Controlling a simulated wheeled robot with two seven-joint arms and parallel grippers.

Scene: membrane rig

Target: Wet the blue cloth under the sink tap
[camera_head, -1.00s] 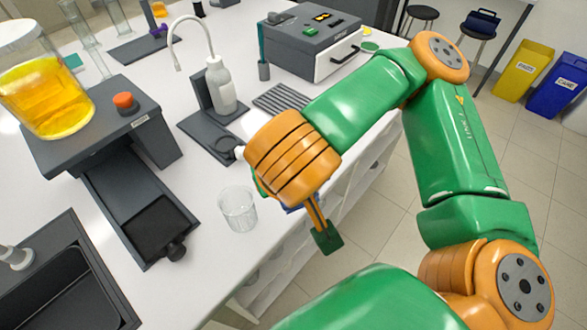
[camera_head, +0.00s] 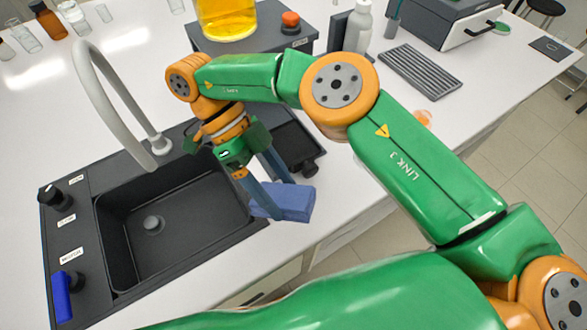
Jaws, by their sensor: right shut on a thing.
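My right gripper (camera_head: 278,200) points down and is shut on the blue cloth (camera_head: 294,203), a folded block. The cloth is at the right rim of the dark sink (camera_head: 150,262), near the counter's front edge. I cannot tell whether it touches the counter. The grey sink tap (camera_head: 92,75) arches over the back of the basin, with its spout end (camera_head: 160,146) to the left of my gripper. No water stream shows. A black knob (camera_head: 52,196) and a blue lever (camera_head: 62,296) are on the sink's left side. My left gripper is not in view.
Behind my arm stands a dark rig (camera_head: 270,36) with a jar of yellow liquid (camera_head: 226,16) and an orange knob (camera_head: 290,20). A white bottle (camera_head: 358,28) and a ribbed dark mat (camera_head: 420,70) are to the right. The basin is empty apart from its drain (camera_head: 153,223).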

